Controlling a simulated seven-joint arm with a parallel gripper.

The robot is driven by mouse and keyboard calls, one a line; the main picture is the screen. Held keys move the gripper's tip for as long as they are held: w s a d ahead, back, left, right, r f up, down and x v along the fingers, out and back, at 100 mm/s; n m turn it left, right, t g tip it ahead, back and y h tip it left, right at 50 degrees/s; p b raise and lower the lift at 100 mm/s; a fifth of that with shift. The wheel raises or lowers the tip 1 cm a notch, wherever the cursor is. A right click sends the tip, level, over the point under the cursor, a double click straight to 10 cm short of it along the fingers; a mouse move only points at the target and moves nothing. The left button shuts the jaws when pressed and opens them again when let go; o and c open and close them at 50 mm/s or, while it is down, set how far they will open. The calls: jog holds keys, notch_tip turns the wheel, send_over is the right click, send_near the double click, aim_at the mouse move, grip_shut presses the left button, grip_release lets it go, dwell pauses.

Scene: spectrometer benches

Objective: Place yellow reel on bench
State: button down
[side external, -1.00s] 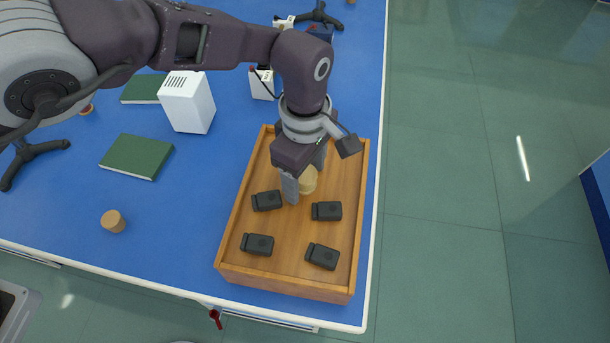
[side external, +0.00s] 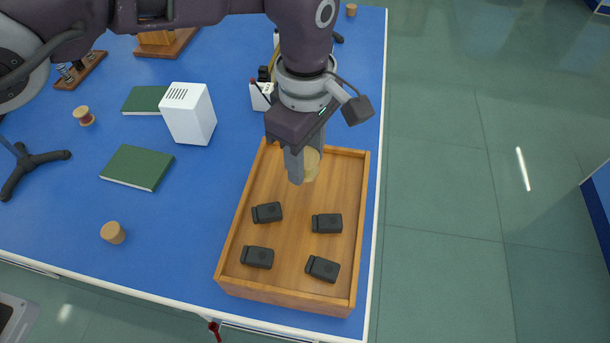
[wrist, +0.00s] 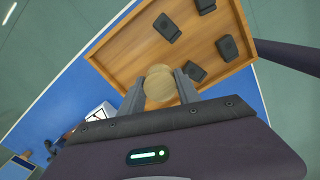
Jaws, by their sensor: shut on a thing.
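My gripper (side external: 305,168) is shut on a pale yellow round reel (side external: 312,163) and holds it above the far part of the wooden tray (side external: 334,238). The near finger partly hides the reel in the side view. In the wrist view the reel (wrist: 160,84) shows as a round disc between the two fingers of my gripper (wrist: 160,88), over the tray (wrist: 128,48). The bench (side external: 180,230) has a blue top, with the tray near its right edge.
Several black cases, one of them nearest the tray's left side (side external: 267,212), lie in the tray. A cork-like piece (side external: 113,232), a green book (side external: 137,167), a white box (side external: 188,113) and a reddish reel (side external: 83,116) stand on the bench.

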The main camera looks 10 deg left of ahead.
notch_tip(320, 180, up, 2)
jog(key=w+a+f+n, duration=0.1)
jog(key=w+a+f, duration=0.1)
jog(key=a, duration=0.3)
jog(key=m, duration=0.1)
send_over(177, 236)
notch_tip(177, 236, down, 6)
notch_tip(177, 236, down, 10)
jog(key=shift+f, duration=0.15)
jog(key=shift+f, duration=0.1)
jog(key=c, duration=0.9)
grip_release()
jog(key=shift+o, duration=0.2)
